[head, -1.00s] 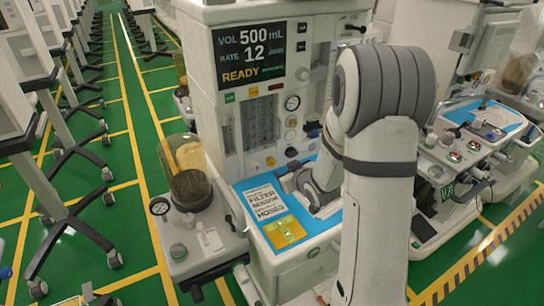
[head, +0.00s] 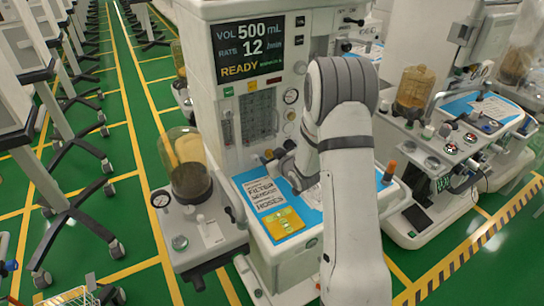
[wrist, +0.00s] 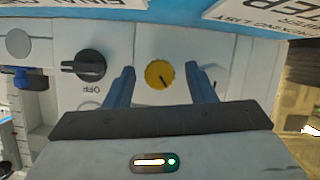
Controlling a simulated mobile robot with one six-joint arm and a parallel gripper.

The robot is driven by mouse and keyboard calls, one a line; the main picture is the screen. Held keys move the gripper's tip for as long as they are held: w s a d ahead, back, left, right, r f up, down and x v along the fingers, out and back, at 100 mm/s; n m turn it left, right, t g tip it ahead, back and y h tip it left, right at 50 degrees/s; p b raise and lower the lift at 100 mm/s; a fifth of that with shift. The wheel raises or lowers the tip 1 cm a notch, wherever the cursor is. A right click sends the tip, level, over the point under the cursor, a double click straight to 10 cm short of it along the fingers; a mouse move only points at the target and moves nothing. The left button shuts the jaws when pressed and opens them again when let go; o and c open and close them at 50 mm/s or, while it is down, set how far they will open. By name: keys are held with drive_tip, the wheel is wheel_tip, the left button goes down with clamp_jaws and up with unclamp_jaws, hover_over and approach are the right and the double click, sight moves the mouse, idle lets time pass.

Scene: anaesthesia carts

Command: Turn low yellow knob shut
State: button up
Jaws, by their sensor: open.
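The yellow knob (wrist: 159,74) is round with a dark pointer mark and sits on a pale panel in the wrist view. My gripper (wrist: 160,70) is open, with one blue finger to the left of the knob and one to the right. A gap shows on both sides, so neither finger appears to touch it. In the head view my gripper (head: 280,160) is at the lower front of the cart (head: 300,110), close to its panel. I cannot make out the yellow knob there.
A black knob (wrist: 90,66) marked OFF is just left of my left finger in the wrist view. A blue work surface (head: 235,185) with printed cards and a yellow pad (head: 283,223) lies below the panel. A glass canister (head: 187,165) stands to the left.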

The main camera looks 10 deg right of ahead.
drive_tip(key=shift+c, duration=0.3)
drive_tip(key=c, duration=0.9)
drive_tip(key=shift+a, duration=0.1)
drive_tip(key=shift+d+m+y, duration=0.2)
drive_tip(key=shift+m+y, duration=0.3)
drive_tip(key=shift+m, duration=0.4)
drive_tip(key=m+y+p, duration=0.1)
drive_tip(key=m+y, duration=0.1)
drive_tip(key=m, duration=0.1)
drive_tip(key=shift+d+g, duration=0.1)
drive_tip(key=shift+g, duration=0.3)
drive_tip(key=shift+y, duration=0.3)
